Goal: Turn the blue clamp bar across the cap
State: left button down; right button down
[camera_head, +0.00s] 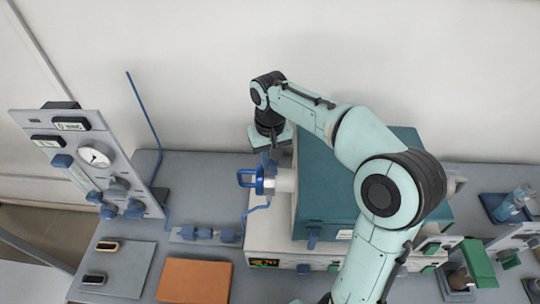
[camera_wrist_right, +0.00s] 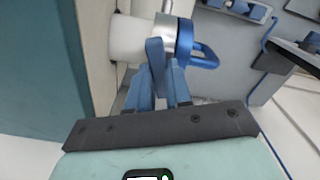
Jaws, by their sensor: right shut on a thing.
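The blue cap (camera_head: 258,181) with its loop handle sits on the end of a white tube (camera_head: 284,181) that sticks out of the left side of the teal furnace. In the right wrist view the cap (camera_wrist_right: 187,42) is beside a silver ring on the tube (camera_wrist_right: 130,38). The blue clamp bar (camera_wrist_right: 155,52) stands out from the ring towards my right gripper (camera_wrist_right: 164,78). Its blue fingers are shut on the bar's end. In the head view my right gripper (camera_head: 267,158) reaches down just above the cap; the bar is hard to make out there. My left gripper is out of view.
The teal furnace (camera_head: 320,190) is close to the right of the cap. A gauge panel (camera_head: 95,155) stands at the left. Blue valves (camera_head: 207,234) and an orange pad (camera_head: 195,280) lie in front. Some bare bench is left of the cap.

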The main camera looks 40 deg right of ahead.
jog(key=n, duration=1.3)
jog(key=shift+n, duration=0.5)
jog(key=c, duration=1)
grip_release()
jog(key=shift+c, duration=0.2)
notch_tip(320, 180, up, 14)
jog(key=shift+f, duration=0.25)
